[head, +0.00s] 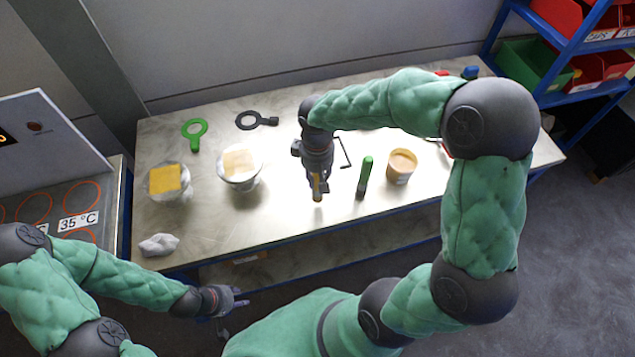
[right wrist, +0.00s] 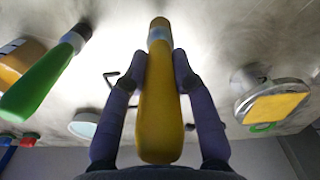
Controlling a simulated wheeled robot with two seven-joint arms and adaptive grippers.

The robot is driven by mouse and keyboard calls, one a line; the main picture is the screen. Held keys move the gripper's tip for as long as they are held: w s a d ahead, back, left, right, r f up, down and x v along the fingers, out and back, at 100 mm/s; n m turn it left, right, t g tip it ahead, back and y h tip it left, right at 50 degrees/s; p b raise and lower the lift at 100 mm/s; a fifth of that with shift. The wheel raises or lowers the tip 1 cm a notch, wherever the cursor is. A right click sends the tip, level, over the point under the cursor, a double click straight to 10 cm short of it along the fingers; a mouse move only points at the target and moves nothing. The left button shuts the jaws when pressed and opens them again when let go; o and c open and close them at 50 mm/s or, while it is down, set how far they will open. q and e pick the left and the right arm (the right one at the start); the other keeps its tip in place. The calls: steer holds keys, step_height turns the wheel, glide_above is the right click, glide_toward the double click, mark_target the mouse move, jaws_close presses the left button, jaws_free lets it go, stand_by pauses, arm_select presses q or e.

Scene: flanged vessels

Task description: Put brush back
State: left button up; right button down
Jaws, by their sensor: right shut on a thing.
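My right gripper (head: 316,180) is over the middle of the table, fingers down. It is shut on the yellow handle of a brush (head: 317,193), which also shows in the right wrist view (right wrist: 161,115) between both fingers (right wrist: 161,72). The brush has a pale metal band and a yellowish end beyond the fingertips. I cannot tell whether it touches the table. A second tool with a green handle (head: 365,172) stands just right of it. My left gripper (head: 236,298) looks open and empty in front of the table's edge.
A bent hex key (head: 345,155) is close behind my right gripper.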

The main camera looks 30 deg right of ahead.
steer(key=shift+f+b, duration=0.3)
steer(key=shift+f, duration=1.3)
steer(key=shift+f, duration=0.15)
steer(key=c, duration=1)
jaws_free()
steer(key=shift+w+r, duration=0.1)
steer(key=shift+r, duration=0.2)
step_height(320, 180, up, 12)
steer(key=shift+f+p, duration=0.1)
steer(key=shift+p, duration=1.1)
